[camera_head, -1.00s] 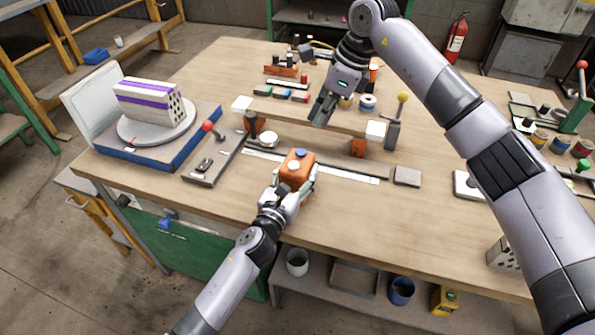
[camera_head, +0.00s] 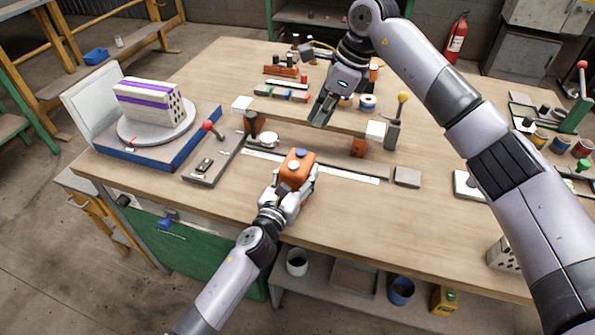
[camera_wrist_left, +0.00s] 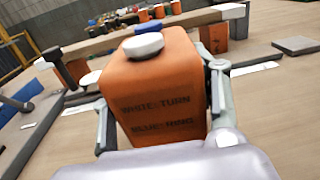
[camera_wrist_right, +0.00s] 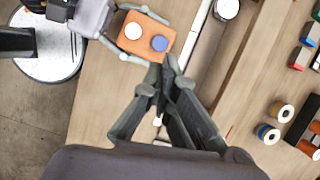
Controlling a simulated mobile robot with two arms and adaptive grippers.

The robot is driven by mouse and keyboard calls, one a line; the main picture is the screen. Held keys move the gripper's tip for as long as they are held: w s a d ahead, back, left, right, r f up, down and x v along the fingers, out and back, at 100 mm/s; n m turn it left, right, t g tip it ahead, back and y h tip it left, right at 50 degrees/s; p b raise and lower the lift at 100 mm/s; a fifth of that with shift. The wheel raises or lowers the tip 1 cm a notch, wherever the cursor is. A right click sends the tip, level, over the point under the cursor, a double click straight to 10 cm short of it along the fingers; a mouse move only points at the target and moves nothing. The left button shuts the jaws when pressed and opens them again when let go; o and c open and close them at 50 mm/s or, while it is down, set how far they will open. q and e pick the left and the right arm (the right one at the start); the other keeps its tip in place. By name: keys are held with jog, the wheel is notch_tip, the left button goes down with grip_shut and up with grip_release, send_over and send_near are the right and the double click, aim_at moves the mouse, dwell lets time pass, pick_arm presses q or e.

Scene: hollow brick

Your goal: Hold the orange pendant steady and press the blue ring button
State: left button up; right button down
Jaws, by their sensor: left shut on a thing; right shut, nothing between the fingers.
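The orange pendant (camera_head: 297,166) is a small box on the near part of the workbench. It has a white button and a blue button (camera_wrist_right: 159,43) on top. My left gripper (camera_head: 294,184) is shut on the pendant, one finger on each side. My right gripper (camera_head: 322,112) is shut and empty, raised above the bench beyond the pendant. In the right wrist view its fingertips (camera_wrist_right: 168,68) appear just below the blue button, apparently apart from it.
A striped hollow brick (camera_head: 150,101) stands on a round turntable at the left. A raised wooden rail (camera_head: 300,120) on orange blocks crosses behind the pendant. A red-knobbed lever (camera_head: 208,127) and yellow-knobbed lever (camera_head: 402,98) stand nearby.

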aim_at(304, 150)
dwell(0.4)
jog(key=shift+w+a+f+m+t+y, duration=0.2)
jog(key=shift+a+f+m+t+y, duration=0.6)
jog(key=shift+m, duration=1.8)
jog(key=shift+w+a+f+m+t+y, duration=0.15)
jog(key=shift+a+f+m+t, duration=0.15)
jog(key=shift+f+m+t, duration=1.7)
jog(key=shift+w+a+f+m+y, duration=0.2)
jog(key=shift+a+f+m+y, duration=0.5)
jog(key=shift+m, duration=2.5)
jog(key=shift+d+f+h, duration=0.15)
jog(key=shift+f+h, duration=0.1)
